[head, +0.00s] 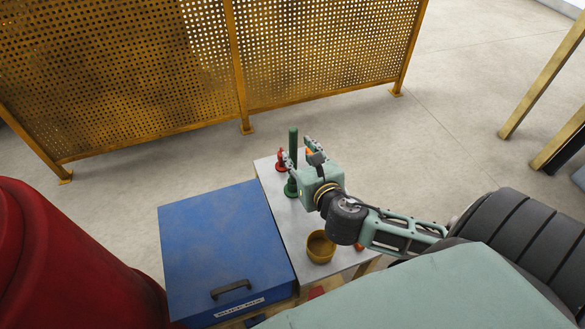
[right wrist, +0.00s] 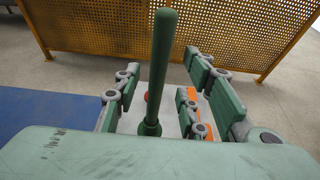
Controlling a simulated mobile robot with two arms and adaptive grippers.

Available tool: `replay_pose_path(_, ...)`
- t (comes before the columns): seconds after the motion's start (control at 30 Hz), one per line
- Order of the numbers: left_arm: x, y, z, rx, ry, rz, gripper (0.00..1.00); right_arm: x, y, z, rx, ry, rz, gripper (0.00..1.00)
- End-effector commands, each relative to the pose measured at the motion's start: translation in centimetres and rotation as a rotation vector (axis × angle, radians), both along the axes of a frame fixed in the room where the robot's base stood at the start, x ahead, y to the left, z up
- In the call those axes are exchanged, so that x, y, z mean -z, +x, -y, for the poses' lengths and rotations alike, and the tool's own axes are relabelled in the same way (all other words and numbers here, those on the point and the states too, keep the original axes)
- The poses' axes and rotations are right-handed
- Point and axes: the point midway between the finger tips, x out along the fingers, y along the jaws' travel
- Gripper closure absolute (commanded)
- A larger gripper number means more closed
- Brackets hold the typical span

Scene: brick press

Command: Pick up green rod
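The green rod (head: 293,143) stands upright on the small table, with a wider green base (head: 291,188) at its foot. My right gripper (head: 299,152) is open and empty, close beside the rod above the table. In the right wrist view the rod (right wrist: 160,65) rises between the spread fingers of the right gripper (right wrist: 172,85), nearer the left finger. No contact between finger and rod is clear. Part of the rod is hidden behind a finger in the head view. My left gripper is not in view.
A red piece (head: 281,160) stands just left of the rod. A yellow-brown bowl (head: 320,248) sits on the near part of the grey table (head: 292,225). A blue lidded box (head: 220,245) is left of the table, a red drum (head: 60,265) further left. A yellow mesh fence (head: 160,80) stands behind.

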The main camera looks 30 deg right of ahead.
Motion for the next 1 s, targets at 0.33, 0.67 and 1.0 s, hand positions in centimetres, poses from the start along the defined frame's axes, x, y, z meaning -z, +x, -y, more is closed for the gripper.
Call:
replay_pose_path(0.33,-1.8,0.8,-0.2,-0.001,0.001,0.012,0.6,0.5,4.2,0.6,0.002,0.002,-0.001,0.62)
replay_pose_path(0.67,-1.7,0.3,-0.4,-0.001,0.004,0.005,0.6,0.7,4.3,0.6,0.0,0.002,0.0,0.7)
replay_pose_path(1.0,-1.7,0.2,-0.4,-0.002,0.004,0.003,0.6,0.6,4.3,0.6,0.001,0.002,-0.001,1.0)
